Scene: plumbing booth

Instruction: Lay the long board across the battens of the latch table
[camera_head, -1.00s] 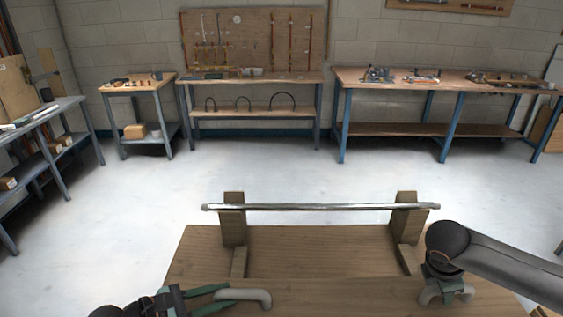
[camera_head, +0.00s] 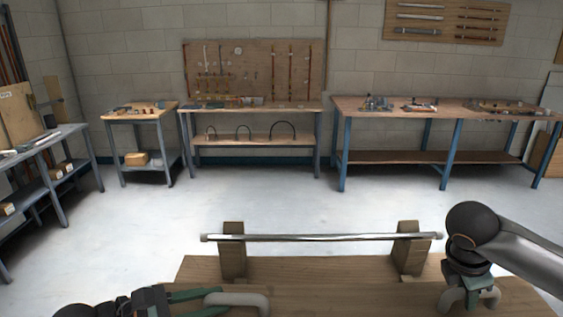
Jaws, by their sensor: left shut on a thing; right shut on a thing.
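The long board (camera_head: 345,301) lies across the bottom of the view, with two pale grey handles, one at the left (camera_head: 245,299) and one at the right (camera_head: 488,299). My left gripper (camera_head: 205,297) is shut on the left handle. My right gripper (camera_head: 468,291) is shut on the right handle. The latch table (camera_head: 320,268) shows just beyond the board, with two wooden posts (camera_head: 233,262) carrying a metal bar (camera_head: 325,238). The board hides the battens. I cannot tell whether the board touches them.
Open pale floor (camera_head: 290,200) lies beyond the table. A tool bench with a pegboard (camera_head: 252,72) stands at the back, a small cart (camera_head: 142,115) to its left and a blue-legged bench (camera_head: 440,157) to its right. A grey bench (camera_head: 55,150) stands at the left.

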